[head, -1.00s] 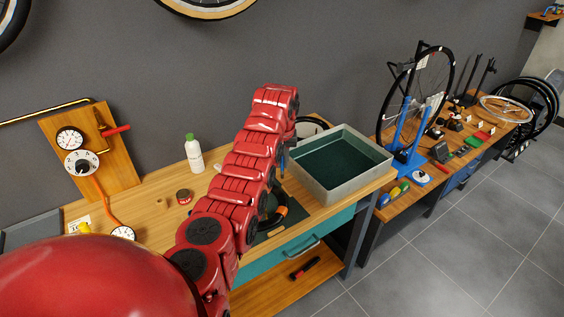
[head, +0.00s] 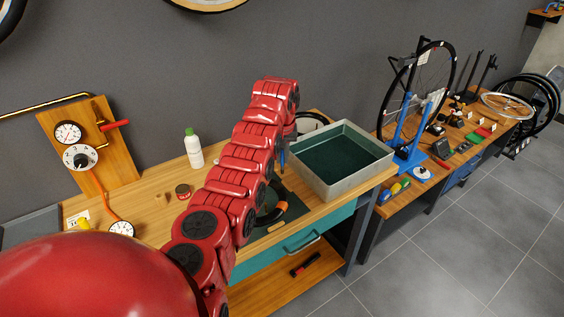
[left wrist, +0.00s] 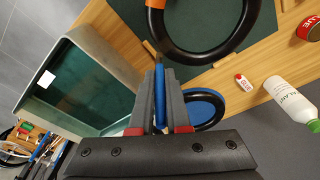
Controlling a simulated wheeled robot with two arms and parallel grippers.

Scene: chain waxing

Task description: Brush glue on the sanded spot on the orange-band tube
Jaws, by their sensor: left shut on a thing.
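The orange-band tube, a black ring (head: 264,218), lies on the dark mat, partly hidden by my left arm in the head view. Its orange band shows in the head view (head: 278,212) and at the top edge of the left wrist view (left wrist: 155,3). My left gripper (left wrist: 160,85) is shut on a slim blue-handled brush (left wrist: 160,110). The brush's dark tip points toward the tube, near its black rim; I cannot tell whether they touch. The sanded spot cannot be made out. A red tin (head: 183,191) stands on the bench left of my arm. My right gripper is not in view.
A grey tray with dark green inside (head: 368,182) stands right of the mat. Another black tube with blue on it (left wrist: 205,94) lies behind.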

